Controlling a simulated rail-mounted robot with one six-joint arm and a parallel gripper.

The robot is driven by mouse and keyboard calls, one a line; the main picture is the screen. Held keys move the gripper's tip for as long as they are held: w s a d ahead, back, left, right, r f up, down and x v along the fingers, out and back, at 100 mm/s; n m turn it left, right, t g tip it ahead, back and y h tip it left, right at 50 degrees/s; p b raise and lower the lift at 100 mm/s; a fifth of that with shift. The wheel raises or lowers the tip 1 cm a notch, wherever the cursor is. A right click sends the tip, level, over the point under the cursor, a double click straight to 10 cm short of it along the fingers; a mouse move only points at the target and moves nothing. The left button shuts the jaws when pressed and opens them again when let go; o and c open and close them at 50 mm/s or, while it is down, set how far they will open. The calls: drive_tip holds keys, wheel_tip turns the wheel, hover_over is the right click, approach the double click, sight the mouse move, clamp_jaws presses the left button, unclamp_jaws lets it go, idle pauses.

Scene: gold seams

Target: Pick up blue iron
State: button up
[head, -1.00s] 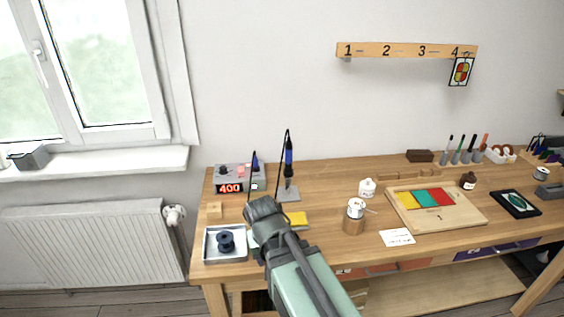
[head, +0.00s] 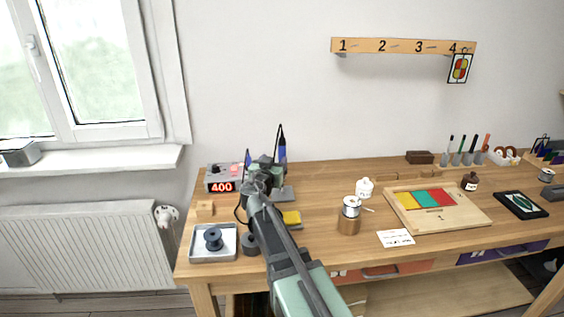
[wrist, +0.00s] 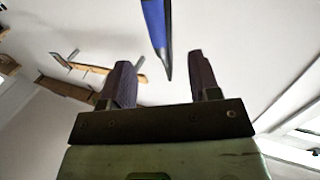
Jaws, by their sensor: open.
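The blue iron (head: 282,150) stands upright with its dark end up, in a stand with a grey base (head: 286,195) at the back left of the bench. In the wrist view, the blue iron (wrist: 154,22) hangs into the gap between the fingers from the top edge, its dark tapered end pointing at the gripper's palm. My gripper (wrist: 160,82) is open, with one finger on each side and nothing held. In the head view, my gripper (head: 264,166) is just left of the iron, and my arm hides part of the stand.
A tray with a spool (head: 196,254) and a yellow sponge (head: 291,218) are close by.

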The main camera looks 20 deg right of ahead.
sight(284, 147)
drive_tip(key=x, duration=1)
drive_tip(key=shift+w+d, duration=0.15)
drive_tip(key=shift+d, duration=0.15)
drive_tip(key=c, duration=1)
